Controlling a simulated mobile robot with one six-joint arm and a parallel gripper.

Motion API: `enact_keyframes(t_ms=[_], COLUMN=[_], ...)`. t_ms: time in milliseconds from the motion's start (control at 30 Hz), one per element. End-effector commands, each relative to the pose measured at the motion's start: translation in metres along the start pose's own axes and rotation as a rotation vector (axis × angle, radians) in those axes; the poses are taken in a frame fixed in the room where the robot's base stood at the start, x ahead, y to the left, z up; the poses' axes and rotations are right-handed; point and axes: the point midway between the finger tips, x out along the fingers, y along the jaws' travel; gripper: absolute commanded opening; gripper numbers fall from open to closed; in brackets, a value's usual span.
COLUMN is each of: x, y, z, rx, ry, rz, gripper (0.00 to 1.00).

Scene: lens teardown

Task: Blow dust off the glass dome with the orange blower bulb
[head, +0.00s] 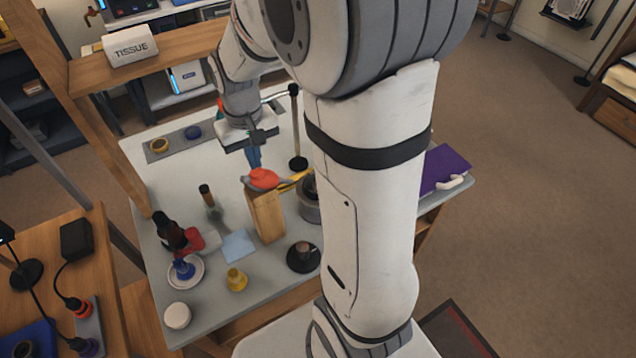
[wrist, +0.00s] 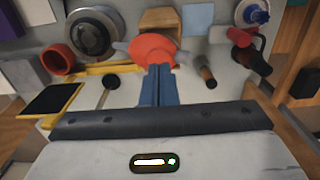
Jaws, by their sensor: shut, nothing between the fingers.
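The orange blower bulb (head: 263,178), with grey ends, lies on top of an upright wooden block (head: 265,215). It also shows in the wrist view (wrist: 153,48), just beyond my fingertips. My gripper (head: 254,158) is above and behind the bulb in the head view. Its blue fingers (wrist: 158,70) are together and empty, pointing at the bulb; I cannot tell whether they touch it. A round grey housing with a shiny dark centre (wrist: 93,33) stands beside the block, and may hold the glass dome. In the head view my arm partly hides this housing (head: 309,205).
A thin dark stand (head: 298,130) rises near my gripper. A dark bottle (head: 170,232), a brush (head: 207,196), a yellow piece (head: 236,280) and a blue piece on a white dish (head: 184,270) stand around. A red ring (wrist: 58,60) and black slab (wrist: 50,99) are left in the wrist view.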

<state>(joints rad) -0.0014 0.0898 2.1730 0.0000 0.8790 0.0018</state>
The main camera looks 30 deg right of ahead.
Motion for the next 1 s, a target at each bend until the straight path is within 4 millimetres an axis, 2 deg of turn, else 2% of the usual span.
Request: enact_keyframes(t_ms=[467,1000], x=[0.003,0.024], y=[0.0,0.0], z=[0.0,0.0], rx=[0.0,0.0], ry=[0.0,-0.001], rz=[0.0,0.0], gripper=[0.0,0.0])
